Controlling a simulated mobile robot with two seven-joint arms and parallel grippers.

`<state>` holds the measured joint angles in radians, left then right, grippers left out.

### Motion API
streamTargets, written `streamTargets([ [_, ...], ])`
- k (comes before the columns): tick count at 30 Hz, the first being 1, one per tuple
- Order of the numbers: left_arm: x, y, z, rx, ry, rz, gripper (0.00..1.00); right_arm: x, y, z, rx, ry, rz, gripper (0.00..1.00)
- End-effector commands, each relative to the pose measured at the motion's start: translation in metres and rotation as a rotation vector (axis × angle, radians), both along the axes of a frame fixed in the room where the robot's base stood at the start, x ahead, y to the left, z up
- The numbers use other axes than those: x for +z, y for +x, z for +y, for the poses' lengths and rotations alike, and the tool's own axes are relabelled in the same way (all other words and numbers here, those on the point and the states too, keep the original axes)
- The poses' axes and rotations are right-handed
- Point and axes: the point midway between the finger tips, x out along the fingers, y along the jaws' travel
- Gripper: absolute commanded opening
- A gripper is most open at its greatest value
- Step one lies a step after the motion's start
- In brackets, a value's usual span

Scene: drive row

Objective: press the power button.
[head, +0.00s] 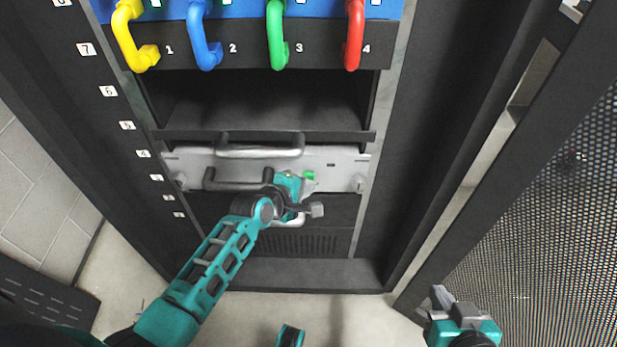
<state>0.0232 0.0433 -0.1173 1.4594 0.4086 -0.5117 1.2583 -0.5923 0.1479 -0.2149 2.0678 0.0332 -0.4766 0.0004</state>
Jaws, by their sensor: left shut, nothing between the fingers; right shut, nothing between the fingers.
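A grey server unit (340,165) with metal handles sits low in the black rack. A small green spot (310,175), which looks like the power button, shows on its front face right of the middle. My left gripper (315,210) is shut and empty in front of the unit, just below the green spot. The teal gripper body hides part of the unit's face near the spot. I cannot tell whether the gripper touches the unit. My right gripper (441,297) is shut and empty at the lower right, well away from the unit.
Above the unit is an empty bay (265,105), then a blue panel (245,8) with yellow, blue, green and red handles numbered 1 to 4. A perforated door (545,240) stands open on the right. Numbered rack posts flank the unit. Pale floor (345,315) lies in front.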

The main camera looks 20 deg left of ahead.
Motion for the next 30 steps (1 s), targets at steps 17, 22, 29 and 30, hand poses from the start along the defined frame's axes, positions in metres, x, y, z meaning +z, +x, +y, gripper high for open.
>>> streamTargets([
  [17,0.0006,0.0066,0.0021,0.000,-0.001,-0.002,0.00,-0.0007,-0.0002,-0.0014,0.004,-0.006,-0.001,0.00],
  [22,0.0008,0.0066,0.0022,0.001,0.000,-0.002,0.00,-0.0007,-0.0002,-0.0015,0.004,-0.006,-0.001,0.00],
  [29,0.0021,0.0011,0.0008,0.001,-0.001,0.000,0.00,0.0060,-0.0002,-0.0014,0.004,-0.006,-0.001,0.00],
  [30,0.0023,-0.0011,0.0002,0.002,-0.001,0.000,0.00,0.0081,-0.0003,-0.0014,0.004,-0.006,-0.001,0.00],
])
